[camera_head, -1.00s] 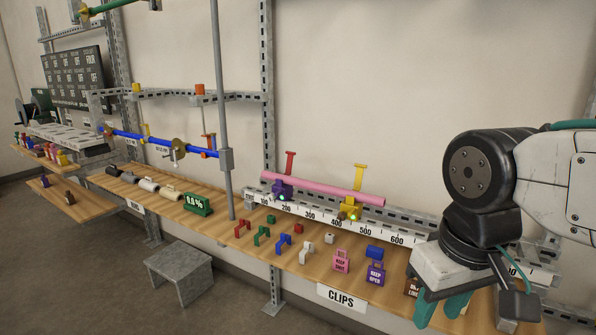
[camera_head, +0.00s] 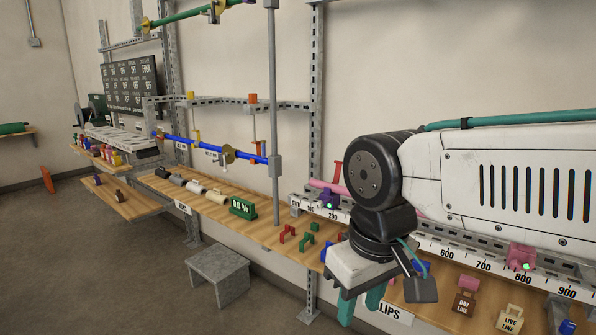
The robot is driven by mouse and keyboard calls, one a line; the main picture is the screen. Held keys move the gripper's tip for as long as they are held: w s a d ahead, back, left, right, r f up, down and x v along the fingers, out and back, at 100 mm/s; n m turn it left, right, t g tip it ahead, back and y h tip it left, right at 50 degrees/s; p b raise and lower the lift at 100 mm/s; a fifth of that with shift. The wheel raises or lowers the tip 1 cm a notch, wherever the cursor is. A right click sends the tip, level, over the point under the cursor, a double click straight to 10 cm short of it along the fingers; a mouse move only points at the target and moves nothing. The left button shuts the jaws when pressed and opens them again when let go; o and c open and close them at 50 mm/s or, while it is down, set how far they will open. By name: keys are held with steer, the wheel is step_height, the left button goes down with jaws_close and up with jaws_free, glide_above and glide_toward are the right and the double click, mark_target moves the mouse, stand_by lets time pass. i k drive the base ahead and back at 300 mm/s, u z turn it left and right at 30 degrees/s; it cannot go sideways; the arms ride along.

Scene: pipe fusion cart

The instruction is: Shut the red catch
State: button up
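A red upright T-shaped lever (camera_head: 338,171) stands behind the purple clamp (camera_head: 329,199) on the rail; my arm hides part of it. A second, darker red piece (camera_head: 262,147) hangs by the blue pipe (camera_head: 215,147) under the orange block on the upper rail. Which of these is the red catch, I cannot tell. My gripper (camera_head: 361,303), with teal fingers pointing down, is in front of the bench, right of and lower than both red pieces. Its fingers are apart with nothing seen between them, and it touches neither red piece.
A pink pipe (camera_head: 319,184) lies in the clamp, mostly hidden by my arm. Small clips (camera_head: 288,232) and tags (camera_head: 466,299) lie on the wooden bench. A grey upright post (camera_head: 274,120) stands left of my arm. A grey step stool (camera_head: 217,278) is on the floor.

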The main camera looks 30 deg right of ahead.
mark_target(338, 169)
steer(key=u, duration=0.2)
steer(key=i, duration=0.65)
steer(key=z, duration=0.7)
steer(key=i, duration=0.6)
steer(key=z, duration=0.6)
